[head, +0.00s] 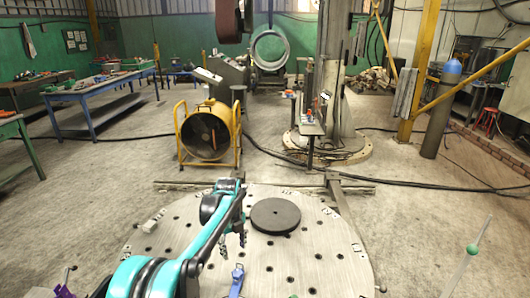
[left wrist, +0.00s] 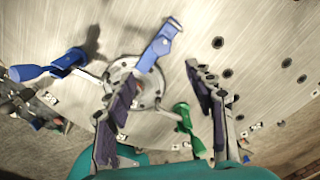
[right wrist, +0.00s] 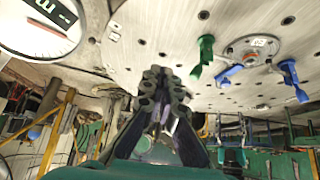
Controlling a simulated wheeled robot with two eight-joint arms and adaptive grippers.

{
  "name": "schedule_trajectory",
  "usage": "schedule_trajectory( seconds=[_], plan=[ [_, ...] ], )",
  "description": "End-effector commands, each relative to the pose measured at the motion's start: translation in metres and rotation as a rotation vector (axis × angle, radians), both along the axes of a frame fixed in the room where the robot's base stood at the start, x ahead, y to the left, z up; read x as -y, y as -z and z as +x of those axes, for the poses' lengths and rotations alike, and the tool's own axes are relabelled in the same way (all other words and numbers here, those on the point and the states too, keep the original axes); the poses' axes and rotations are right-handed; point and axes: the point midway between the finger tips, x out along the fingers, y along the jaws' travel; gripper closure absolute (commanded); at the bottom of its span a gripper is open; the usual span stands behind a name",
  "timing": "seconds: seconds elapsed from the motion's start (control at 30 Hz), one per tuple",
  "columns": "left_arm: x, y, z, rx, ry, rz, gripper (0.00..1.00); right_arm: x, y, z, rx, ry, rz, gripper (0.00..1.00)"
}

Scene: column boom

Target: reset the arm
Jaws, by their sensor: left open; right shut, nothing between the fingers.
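My left gripper (head: 232,238) hangs over the round perforated metal table (head: 160,235) in the head view, left of a dark round disc (head: 276,215). In the left wrist view its two fingers (left wrist: 150,80) are spread apart with nothing held; the table surface, a blue piece (left wrist: 157,45) and a green piece (left wrist: 187,128) show beyond and between them. My right gripper (right wrist: 162,88) shows only in the right wrist view. Its fingers are together and hold nothing.
Another blue-handled piece (left wrist: 62,65) is at the left wrist view's left. In the head view, a yellow-framed fan (head: 207,132) and a steel column (head: 333,75) stand behind the table. A blue workbench (head: 95,90) is at left. A dark cable (head: 430,182) crosses the floor.

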Motion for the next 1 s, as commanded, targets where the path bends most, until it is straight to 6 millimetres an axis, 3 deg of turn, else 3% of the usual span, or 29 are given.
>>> schedule_trajectory(
  seconds=[0.17,0.3,0.5,0.67,0.8,1.0],
  plan=[
    [-0.009,-0.047,-0.042,0.084,-0.334,-0.025,0.45,0.0,0.0,0.0,0.0,0.0,0.0,1.0],
    [-0.016,-0.079,-0.086,0.163,-0.67,-0.077,0.45,0.0,0.0,0.0,0.0,0.0,0.0,1.0],
    [-0.025,-0.104,-0.157,0.256,-1.147,-0.2,0.45,0.0,0.0,0.0,0.0,0.0,0.0,1.0],
    [-0.032,-0.105,-0.214,0.305,-1.519,-0.339,0.45,0.0,0.0,0.0,0.0,0.0,0.0,1.0],
    [-0.036,-0.093,-0.26,0.321,-1.829,-0.485,0.45,0.0,0.0,0.0,0.0,0.0,0.0,1.0],
    [-0.039,-0.069,-0.303,0.305,-2.15,-0.669,0.45,0.0,0.0,0.0,0.0,0.0,0.0,1.0]
  ],
)
